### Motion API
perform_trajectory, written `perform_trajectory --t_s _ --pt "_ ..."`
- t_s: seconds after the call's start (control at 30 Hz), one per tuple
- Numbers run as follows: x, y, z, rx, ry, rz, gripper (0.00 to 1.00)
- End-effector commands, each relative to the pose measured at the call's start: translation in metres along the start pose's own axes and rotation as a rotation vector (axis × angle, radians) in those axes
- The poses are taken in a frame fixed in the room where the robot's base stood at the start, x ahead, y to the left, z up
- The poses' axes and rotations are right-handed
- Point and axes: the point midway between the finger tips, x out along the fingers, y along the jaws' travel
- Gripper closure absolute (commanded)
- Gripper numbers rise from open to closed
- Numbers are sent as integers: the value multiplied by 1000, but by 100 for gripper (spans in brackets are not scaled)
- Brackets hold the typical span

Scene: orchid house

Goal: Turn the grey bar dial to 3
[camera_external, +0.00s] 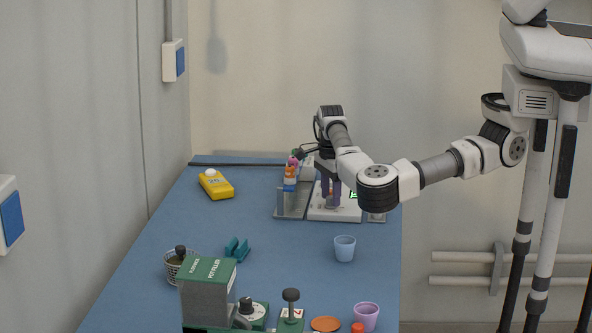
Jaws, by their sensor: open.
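My gripper (331,205) points down at the far end of the blue table, just over a white panel (348,214). Its fingers are open, and a small brownish part shows between or behind them. I cannot tell whether they touch it. A green mark shows on the panel right of the fingers. The grey bar dial cannot be made out for certain; my gripper and forearm hide part of the panel. No dial numbers are legible there.
A grey rack (291,214) with colourful items stands close left of the panel. A light blue cup (344,248) stands nearer. A green-and-grey pot filler (207,295) and a purple cup (366,316) are at the front. The table's middle is mostly clear.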

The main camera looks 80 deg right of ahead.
Motion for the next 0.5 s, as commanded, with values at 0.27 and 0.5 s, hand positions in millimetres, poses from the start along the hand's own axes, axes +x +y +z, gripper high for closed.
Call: perform_trajectory --t_s 0.27,0.5 --pt "4 0 0 0 -1 -1 54" --pt "3 0 0 0 -1 -1 79"
